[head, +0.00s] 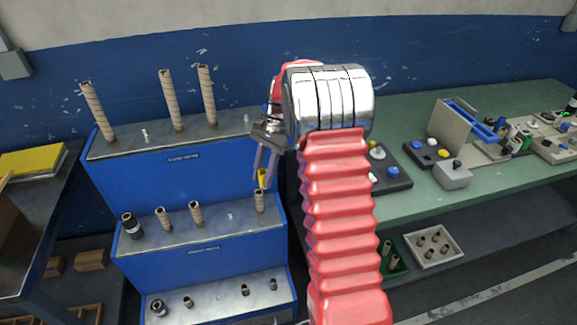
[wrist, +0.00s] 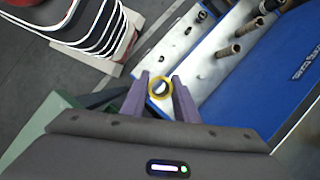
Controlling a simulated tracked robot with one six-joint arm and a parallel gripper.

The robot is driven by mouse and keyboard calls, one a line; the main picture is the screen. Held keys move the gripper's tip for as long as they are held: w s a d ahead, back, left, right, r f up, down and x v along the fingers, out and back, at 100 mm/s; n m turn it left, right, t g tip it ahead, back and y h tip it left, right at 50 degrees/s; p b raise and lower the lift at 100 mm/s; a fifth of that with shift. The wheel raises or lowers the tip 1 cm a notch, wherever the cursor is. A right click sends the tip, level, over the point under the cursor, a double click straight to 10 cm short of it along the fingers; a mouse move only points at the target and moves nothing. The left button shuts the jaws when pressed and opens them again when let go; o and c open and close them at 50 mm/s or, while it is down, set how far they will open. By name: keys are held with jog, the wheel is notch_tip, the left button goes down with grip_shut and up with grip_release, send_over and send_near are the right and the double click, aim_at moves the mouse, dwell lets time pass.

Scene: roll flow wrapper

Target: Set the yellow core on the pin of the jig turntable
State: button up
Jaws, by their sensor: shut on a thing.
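My gripper (head: 266,160) is shut on the yellow core (head: 263,178), a short ring held at the fingertips, above the right end of the blue stepped rack's middle step. In the wrist view the yellow core (wrist: 160,87) sits between my fingertips (wrist: 160,88), with its open hole facing the camera. A dark plate (head: 397,182) on the green bench carries a pale round part (head: 377,152) and a blue knob; it may be the jig turntable, but my arm partly covers it and I cannot make out a pin.
The blue stepped rack (head: 150,172) holds several brown tubes and small cores. The green bench (head: 440,205) carries control boxes and a beige machine (head: 450,125). A pale tray (head: 433,243) of small cores sits on the shelf below. My arm blocks the centre.

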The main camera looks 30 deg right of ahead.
jog(key=a+n+g+h, duration=0.3)
jog(key=a+n+h, duration=0.1)
jog(key=a+n, duration=1)
jog(key=shift+s+a+f, duration=0.15)
jog(key=shift+a+f, duration=0.15)
jog(key=shift+a, duration=0.25)
jog(key=shift+s, duration=0.1)
